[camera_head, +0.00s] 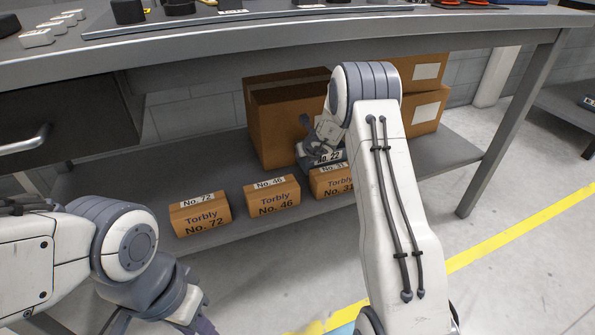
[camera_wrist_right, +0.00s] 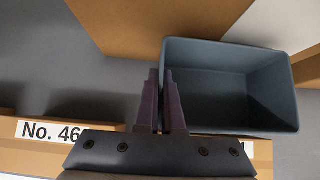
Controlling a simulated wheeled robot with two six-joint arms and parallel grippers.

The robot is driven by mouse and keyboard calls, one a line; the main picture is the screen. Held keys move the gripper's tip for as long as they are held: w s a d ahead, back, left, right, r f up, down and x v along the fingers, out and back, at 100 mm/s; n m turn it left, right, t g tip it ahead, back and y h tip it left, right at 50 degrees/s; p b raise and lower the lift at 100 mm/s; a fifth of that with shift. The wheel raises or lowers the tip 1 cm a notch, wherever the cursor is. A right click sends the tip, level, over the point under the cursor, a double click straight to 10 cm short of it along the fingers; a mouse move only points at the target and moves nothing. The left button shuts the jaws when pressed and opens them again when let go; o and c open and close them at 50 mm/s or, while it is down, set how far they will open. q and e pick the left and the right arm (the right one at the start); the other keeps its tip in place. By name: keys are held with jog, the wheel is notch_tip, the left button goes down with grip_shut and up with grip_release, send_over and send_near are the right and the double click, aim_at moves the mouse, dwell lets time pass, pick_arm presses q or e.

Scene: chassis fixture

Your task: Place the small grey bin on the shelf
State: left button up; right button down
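The small grey bin (camera_wrist_right: 230,85) is empty in the right wrist view, its open top facing the camera. In the head view only part of the bin (camera_head: 304,160) shows, with a "No. 22" label, low over the lower shelf (camera_head: 232,232) behind the No. 31 box. My right gripper (camera_wrist_right: 162,75) has its fingers close together on either side of the bin's left wall, pinching it. Whether the bin's base fully rests on the shelf is hidden. My left gripper (camera_head: 200,322) is at the bottom edge, partly cut off, away from the bin.
Small boxes No. 72 (camera_head: 200,214), No. 46 (camera_head: 272,196) and No. 31 (camera_head: 328,182) line the shelf's front edge. Large cartons (camera_head: 280,115) stand behind. The workbench top (camera_head: 200,50) overhangs the shelf. The shelf's right end (camera_head: 450,150) is clear.

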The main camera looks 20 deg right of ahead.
aim_at(300, 165)
jog(key=shift+a+f+b, duration=0.1)
jog(key=shift+f+b, duration=1.45)
jog(key=shift+f, duration=0.7)
jog(key=c, duration=1)
grip_release()
jog(key=shift+c, duration=0.2)
jog(key=shift+r, duration=0.1)
